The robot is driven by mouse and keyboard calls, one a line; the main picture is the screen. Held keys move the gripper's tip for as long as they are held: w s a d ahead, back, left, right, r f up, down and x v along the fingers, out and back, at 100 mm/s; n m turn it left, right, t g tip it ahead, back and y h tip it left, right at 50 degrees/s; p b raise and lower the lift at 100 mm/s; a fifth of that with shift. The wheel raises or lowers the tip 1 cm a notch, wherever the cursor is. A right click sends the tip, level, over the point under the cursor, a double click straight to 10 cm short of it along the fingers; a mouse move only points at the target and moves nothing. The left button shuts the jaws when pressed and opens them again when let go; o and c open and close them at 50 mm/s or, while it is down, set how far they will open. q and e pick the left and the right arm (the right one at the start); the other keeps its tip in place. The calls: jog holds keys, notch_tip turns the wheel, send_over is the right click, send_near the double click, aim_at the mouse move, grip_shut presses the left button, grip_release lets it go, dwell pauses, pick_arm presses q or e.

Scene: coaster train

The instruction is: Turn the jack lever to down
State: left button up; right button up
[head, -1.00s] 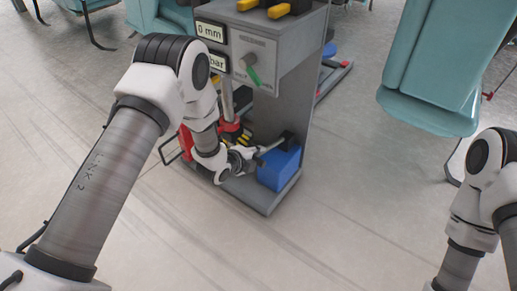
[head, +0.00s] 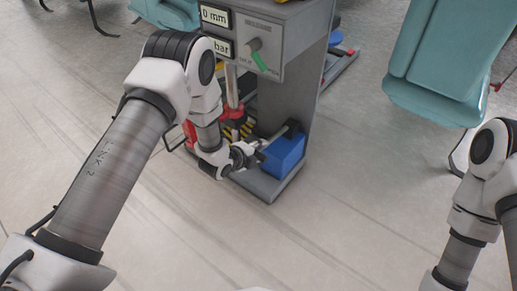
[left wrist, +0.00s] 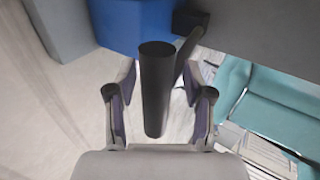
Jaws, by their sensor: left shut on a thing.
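The blue box (head: 284,156) sits on the stand's base. Teal seats (head: 443,60) stand at the right. The floor in front is clear.

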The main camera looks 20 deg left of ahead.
dwell(0.5)
pick_arm(q)
jog(key=v, duration=1.2)
